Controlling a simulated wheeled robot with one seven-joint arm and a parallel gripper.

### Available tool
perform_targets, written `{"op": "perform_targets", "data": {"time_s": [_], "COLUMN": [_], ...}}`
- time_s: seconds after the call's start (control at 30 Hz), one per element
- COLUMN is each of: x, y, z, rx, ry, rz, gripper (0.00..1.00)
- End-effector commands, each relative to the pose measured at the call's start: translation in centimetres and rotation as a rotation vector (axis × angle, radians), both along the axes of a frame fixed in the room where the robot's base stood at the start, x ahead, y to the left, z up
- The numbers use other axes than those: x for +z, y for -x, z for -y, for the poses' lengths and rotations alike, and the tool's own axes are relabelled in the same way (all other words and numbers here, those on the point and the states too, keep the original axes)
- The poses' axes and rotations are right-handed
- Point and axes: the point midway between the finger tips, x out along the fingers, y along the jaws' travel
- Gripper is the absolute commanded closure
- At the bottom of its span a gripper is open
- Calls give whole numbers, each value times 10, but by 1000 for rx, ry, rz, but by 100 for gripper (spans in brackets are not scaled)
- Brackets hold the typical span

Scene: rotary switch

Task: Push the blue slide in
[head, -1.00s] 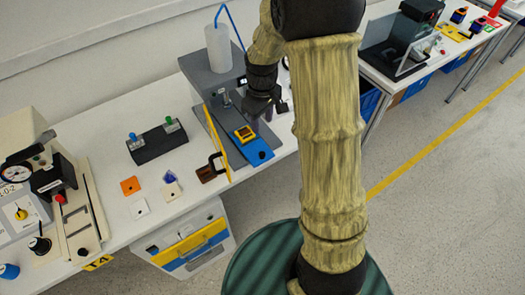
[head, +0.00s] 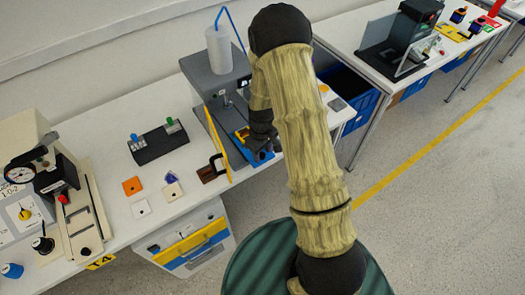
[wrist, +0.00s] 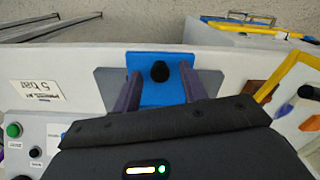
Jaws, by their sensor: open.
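The blue slide (head: 262,156) sticks out at the front of the grey station (head: 203,80) on the white table. In the wrist view the blue slide (wrist: 160,66) shows as a flat blue plate with a round black knob (wrist: 160,71). My gripper (wrist: 160,90) is open, with one finger on each side of the knob, above or at the slide; I cannot tell whether it touches. In the head view my gripper (head: 262,140) hides much of the slide.
A yellow-edged door panel (head: 217,143) stands open left of the slide. A white bottle (head: 218,50) tops the station. A black block with levers (head: 158,142) and several small plates lie to the left. A drawer cabinet (head: 187,240) is below the table.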

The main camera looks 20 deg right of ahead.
Motion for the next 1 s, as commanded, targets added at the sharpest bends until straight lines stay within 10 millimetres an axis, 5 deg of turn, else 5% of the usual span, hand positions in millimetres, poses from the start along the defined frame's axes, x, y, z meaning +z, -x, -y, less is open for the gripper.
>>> {"op": "perform_targets", "data": {"time_s": [0.37,0.6,1.0], "x": [-6,-6,-6], "y": [0,0,-16], "z": [0,0,-7], "rx": [0,0,-3], "ry": [-1,0,-2], "rz": [1,0,3], "gripper": [57,100,100]}}
